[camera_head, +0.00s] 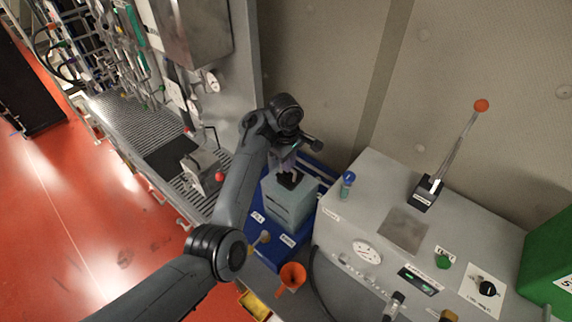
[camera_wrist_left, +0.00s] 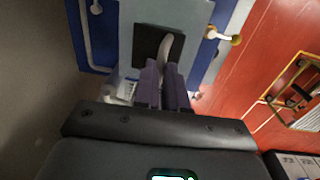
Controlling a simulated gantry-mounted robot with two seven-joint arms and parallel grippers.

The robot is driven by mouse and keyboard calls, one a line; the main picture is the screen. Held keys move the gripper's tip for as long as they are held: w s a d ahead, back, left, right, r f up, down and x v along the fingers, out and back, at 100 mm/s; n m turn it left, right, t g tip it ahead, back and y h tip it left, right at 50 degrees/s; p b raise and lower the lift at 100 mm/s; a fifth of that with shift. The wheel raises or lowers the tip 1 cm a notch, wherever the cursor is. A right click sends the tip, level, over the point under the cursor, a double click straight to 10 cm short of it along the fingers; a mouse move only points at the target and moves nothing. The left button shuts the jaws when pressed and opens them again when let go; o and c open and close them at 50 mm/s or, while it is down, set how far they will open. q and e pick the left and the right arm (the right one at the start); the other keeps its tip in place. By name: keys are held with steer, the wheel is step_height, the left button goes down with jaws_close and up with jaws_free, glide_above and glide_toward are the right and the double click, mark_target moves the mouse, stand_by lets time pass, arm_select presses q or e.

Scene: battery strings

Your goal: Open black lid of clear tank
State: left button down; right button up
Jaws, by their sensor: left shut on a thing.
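The clear tank (camera_head: 290,207) is a pale, boxy, see-through container standing in a blue tray. Its black lid (camera_head: 289,179) is a small dark square on top, partly hidden by my left gripper (camera_head: 284,163). In the left wrist view, the black lid (camera_wrist_left: 146,41) lies flat against the tank's grey top (camera_wrist_left: 192,18), with a pale curved handle (camera_wrist_left: 165,48) on it. My left gripper (camera_wrist_left: 163,84) is shut with its fingertips at this handle, just over the lid. I cannot see a clear gap between lid and tank. My right gripper is not in view.
The blue tray (camera_head: 258,230) surrounds the tank's base. To the right is a grey cabinet (camera_head: 345,213) with a blue-capped bottle (camera_head: 347,183) and an orange-tipped lever (camera_head: 481,106). An orange funnel (camera_head: 292,275) is in front. A grey wall stands behind.

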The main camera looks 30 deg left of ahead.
arm_select(q)
steer(key=shift+w+d+r+g, duration=0.3)
steer(key=shift+w+r+g, duration=0.1)
steer(key=shift+w+g, duration=0.4)
steer(key=shift+w+g+y, duration=0.15)
steer(key=shift+g+y, duration=0.15)
steer(key=shift+g, duration=0.2)
steer(key=c, duration=1.2)
jaws_free()
steer(key=shift+r, duration=0.1)
